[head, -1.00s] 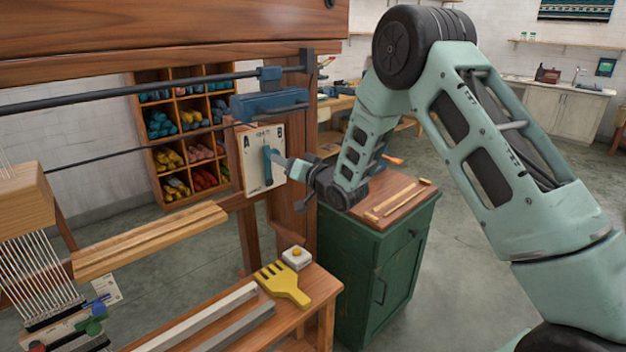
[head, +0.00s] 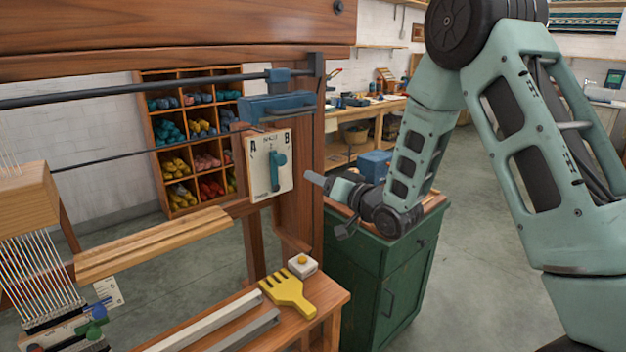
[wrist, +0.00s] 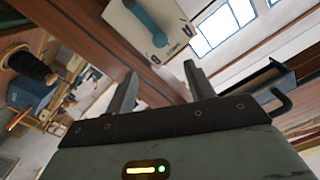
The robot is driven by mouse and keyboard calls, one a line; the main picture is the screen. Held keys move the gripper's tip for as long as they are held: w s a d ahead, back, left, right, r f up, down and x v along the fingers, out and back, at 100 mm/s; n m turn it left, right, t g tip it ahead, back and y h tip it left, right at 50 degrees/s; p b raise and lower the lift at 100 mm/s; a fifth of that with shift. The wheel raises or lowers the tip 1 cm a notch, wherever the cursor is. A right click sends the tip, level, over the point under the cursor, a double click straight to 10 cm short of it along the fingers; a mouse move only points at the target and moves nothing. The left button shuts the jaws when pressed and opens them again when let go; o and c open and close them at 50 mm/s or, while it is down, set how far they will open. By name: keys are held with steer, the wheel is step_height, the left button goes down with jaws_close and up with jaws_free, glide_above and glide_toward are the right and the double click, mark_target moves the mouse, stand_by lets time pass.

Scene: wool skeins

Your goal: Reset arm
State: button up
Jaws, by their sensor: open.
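My arm reaches in from the right of the head view. My gripper (head: 318,180) is right of a white panel (head: 284,178) marked A and B, with a gap between them. The panel carries a blue lever (head: 275,170) and is fixed to the wooden loom post. In the wrist view my gripper (wrist: 157,85) shows two fingers standing apart with nothing between them. The panel (wrist: 135,30) and its blue lever (wrist: 150,18) are beyond the fingertips at the top.
A green cabinet (head: 375,280) stands below my gripper. Wool skeins fill a shelf (head: 190,140) behind. The floor right of the cabinet is clear.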

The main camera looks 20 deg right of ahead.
steer(key=s+a+f+n+g+h, duration=0.25)
steer(key=s+a+n+g, duration=0.25)
steer(key=s+a+g, duration=0.65)
steer(key=s+a+n+g+h, duration=0.1)
steer(key=s+a+n+g, duration=0.1)
steer(key=s, duration=1.1)
steer(key=s+a+n+g+h, duration=0.1)
steer(key=s+a+n+g, duration=0.1)
steer(key=s, duration=1.2)
steer(key=shift+s+a+n+g, duration=0.3)
steer(key=shift+n+g, duration=0.2)
steer(key=shift+g, duration=0.35)
steer(key=shift+w+h, duration=0.1)
steer(key=shift+h, duration=0.15)
